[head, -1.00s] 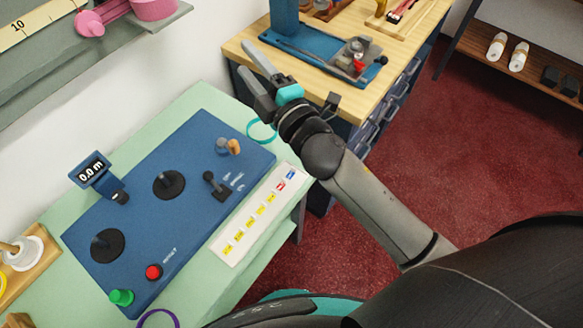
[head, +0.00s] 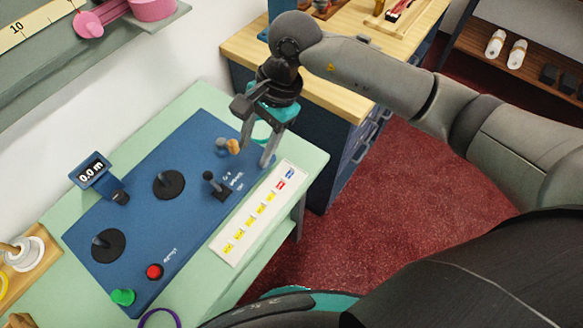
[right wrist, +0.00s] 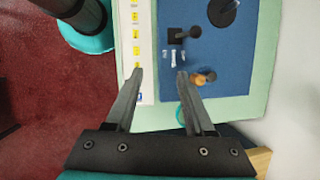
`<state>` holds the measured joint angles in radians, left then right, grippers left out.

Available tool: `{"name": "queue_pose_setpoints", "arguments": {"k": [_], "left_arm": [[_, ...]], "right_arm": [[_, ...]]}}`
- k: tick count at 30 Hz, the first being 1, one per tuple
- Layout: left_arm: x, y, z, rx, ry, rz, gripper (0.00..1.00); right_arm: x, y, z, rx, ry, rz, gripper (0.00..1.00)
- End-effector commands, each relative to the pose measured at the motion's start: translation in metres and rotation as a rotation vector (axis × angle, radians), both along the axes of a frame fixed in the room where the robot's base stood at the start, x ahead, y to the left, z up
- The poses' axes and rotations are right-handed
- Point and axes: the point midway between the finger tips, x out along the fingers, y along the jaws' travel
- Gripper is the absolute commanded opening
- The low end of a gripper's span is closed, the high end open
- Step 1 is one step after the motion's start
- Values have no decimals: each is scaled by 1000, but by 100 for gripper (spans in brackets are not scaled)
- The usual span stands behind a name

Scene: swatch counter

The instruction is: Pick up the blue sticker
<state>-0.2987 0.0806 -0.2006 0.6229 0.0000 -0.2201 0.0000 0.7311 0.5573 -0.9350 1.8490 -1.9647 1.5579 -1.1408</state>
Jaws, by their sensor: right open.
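The blue sticker (head: 290,174) lies at the far right end of a white strip (head: 233,252) on the green counter, beyond a red sticker (head: 280,185) and several yellow ones. In the right wrist view the blue sticker (right wrist: 140,97) shows as a small patch beside one finger, partly covered. My right gripper (head: 254,158) is open and empty, pointing down above the far right corner of the blue panel, left of the blue sticker in the head view. It also shows in the right wrist view (right wrist: 160,73). My left gripper is out of view.
The blue panel (head: 140,205) carries a lever (head: 215,186), black knobs, a red button (head: 154,272) and an orange-tipped knob (head: 234,147) close to my right fingers. A wooden bench (head: 330,90) stands beyond the counter.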

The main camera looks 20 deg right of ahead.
Motion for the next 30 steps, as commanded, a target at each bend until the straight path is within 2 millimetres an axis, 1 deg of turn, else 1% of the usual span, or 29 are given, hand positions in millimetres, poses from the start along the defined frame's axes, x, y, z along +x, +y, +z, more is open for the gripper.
{"name": "queue_pose_setpoints", "arguments": {"k": [1, 3, 6, 9, 11, 14, 18, 21, 24, 30], "left_arm": [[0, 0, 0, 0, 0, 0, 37], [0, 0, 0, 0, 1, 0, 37], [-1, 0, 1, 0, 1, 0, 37], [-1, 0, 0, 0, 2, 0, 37], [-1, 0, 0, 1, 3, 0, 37], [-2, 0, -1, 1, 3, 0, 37], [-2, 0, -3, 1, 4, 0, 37], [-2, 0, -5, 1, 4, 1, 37], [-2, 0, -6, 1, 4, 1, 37], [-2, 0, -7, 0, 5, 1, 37]], "right_arm": [[8, -22, 0, -98, -32, 26, 54], [16, -46, 0, -210, -59, 55, 54], [22, -69, 2, -313, -79, 76, 54], [24, -79, 0, -357, -84, 85, 54], [24, -81, -7, -363, -81, 85, 54], [23, -80, -25, -362, -78, 86, 54], [23, -79, -57, -360, -78, 85, 54], [23, -79, -76, -359, -79, 86, 54], [24, -79, -89, -359, -81, 84, 54], [24, -78, -101, -358, -81, 85, 54]]}}
